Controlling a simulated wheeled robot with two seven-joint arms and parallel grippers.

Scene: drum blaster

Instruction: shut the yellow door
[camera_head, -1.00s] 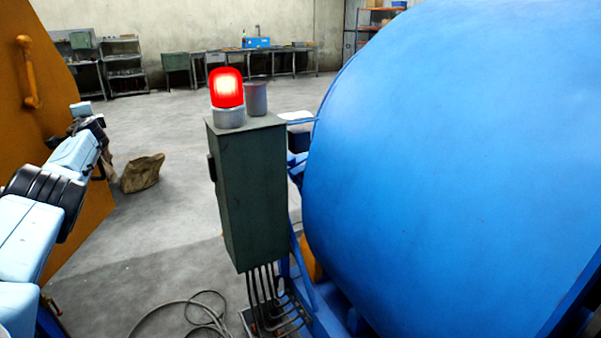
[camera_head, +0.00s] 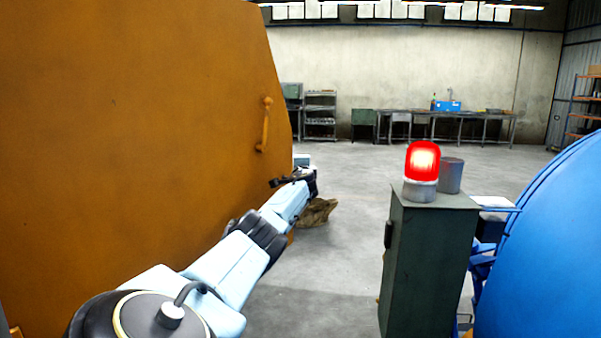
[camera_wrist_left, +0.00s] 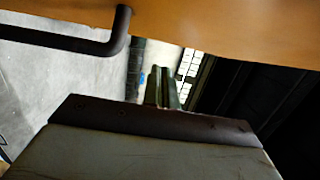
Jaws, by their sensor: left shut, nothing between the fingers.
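The yellow door (camera_head: 140,110) is a large orange-yellow panel filling the left of the head view. Its handle (camera_head: 265,124), a short bar, is near the far edge. My left arm stretches forward along the door face, and its far end, with the left gripper (camera_head: 291,181), is near the door's far edge, below the handle. In the left wrist view the gripper (camera_wrist_left: 162,88) is shut and empty. The door (camera_wrist_left: 220,30) crosses the top there, with a dark, bent handle bar (camera_wrist_left: 70,40) at upper left. Contact with the door cannot be told. My right gripper is out of view.
A green cabinet (camera_head: 430,260) with a lit red beacon (camera_head: 422,163) stands right of my arm. A big blue drum (camera_head: 550,240) is at far right. A brown sack (camera_head: 318,212) lies on the floor beyond my arm. Open floor lies between door and cabinet.

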